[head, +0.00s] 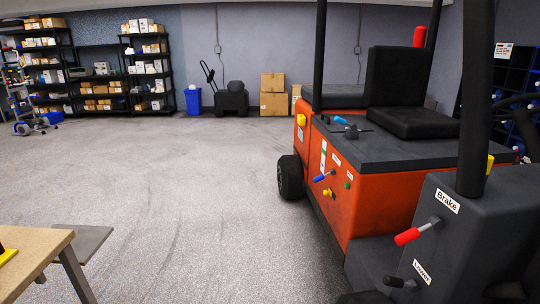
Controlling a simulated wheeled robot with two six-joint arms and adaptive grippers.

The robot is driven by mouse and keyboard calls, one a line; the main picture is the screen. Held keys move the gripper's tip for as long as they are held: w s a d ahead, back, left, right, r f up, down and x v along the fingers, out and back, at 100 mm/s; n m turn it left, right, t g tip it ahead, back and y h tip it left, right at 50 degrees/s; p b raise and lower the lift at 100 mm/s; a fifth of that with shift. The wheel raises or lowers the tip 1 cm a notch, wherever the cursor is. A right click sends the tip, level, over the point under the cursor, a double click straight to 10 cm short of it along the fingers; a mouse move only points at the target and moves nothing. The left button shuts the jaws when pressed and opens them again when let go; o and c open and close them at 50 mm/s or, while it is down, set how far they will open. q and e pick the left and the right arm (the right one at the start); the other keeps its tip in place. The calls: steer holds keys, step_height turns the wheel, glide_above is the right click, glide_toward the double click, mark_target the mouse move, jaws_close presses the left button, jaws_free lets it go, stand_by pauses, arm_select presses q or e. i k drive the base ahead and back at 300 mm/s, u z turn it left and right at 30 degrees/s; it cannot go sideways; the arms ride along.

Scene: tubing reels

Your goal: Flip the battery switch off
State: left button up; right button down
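An orange and dark grey forklift (385,205) stands on the right. Its orange side panel carries a lever with a blue grip (320,178), a yellow knob (327,192) and a green button (347,185). Small white labels above them are too small to read, so I cannot tell which control is the battery switch or how it is set. A red-gripped lever (408,236) sits by a "Brake" label, and a black lever (395,282) by a "Lower" label. Neither of my grippers is in view.
Open grey floor (190,190) lies left of the forklift. A wooden table (32,250) stands at the near left. The forklift's black wheel (290,177) and dark post (474,95) are obstacles. Shelves (95,75), cardboard boxes (273,103) and a blue bin (193,101) line the back.

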mark_target(332, 171)
steer(key=u, duration=0.15)
steer(key=i, duration=3.1)
steer(key=z, duration=0.2)
